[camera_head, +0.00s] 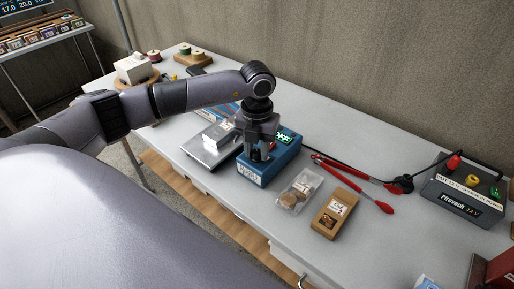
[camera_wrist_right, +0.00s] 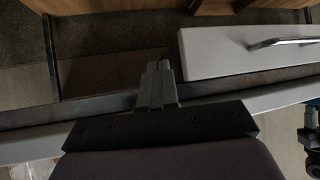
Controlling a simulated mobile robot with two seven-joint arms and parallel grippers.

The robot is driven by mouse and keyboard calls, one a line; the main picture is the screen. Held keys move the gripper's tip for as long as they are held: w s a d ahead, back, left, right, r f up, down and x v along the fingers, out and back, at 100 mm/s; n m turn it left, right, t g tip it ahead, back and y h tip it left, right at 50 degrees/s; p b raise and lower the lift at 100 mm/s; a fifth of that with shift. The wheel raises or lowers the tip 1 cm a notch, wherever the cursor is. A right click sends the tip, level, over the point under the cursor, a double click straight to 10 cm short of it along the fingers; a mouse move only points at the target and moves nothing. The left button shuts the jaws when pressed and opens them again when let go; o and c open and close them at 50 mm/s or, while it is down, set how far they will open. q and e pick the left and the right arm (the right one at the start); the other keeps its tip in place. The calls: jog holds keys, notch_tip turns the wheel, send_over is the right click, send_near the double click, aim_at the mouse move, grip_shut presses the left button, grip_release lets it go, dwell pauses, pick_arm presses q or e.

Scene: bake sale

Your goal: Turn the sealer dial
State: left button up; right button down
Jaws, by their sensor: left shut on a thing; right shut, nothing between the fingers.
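The sealer (camera_head: 262,174) is a blue box on the white table, with a green lit display (camera_head: 285,137) on its top. My left gripper (camera_head: 262,153) points down over the sealer's top and is shut on a small part there. That part sits where a dial would be, but the fingers hide most of it. My right gripper (camera_wrist_right: 158,76) shows only in the right wrist view; its fingers are together with nothing between them.
A scale (camera_head: 202,152) with a pale box stands left of the sealer. A clear bag of cookies (camera_head: 298,190), a brown pouch (camera_head: 335,212) and red tongs (camera_head: 350,172) lie to its right. A power supply (camera_head: 462,194) stands farther right. A white drawer (camera_wrist_right: 250,52) is near my right gripper.

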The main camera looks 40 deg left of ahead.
pick_arm(q)
jog(key=shift+m, duration=0.3)
jog(key=m+b, duration=0.2)
jog(key=m, duration=0.1)
jog(key=shift+f+m, duration=0.1)
jog(key=shift+m, duration=0.2)
jog(key=m+b, duration=0.3)
jog(key=m, duration=0.3)
jog(key=m+b, duration=0.2)
jog(key=m, duration=0.3)
jog(key=shift+m, duration=0.4)
jog(key=m+b, duration=0.1)
jog(key=m, duration=0.1)
jog(key=shift+m, duration=0.8)
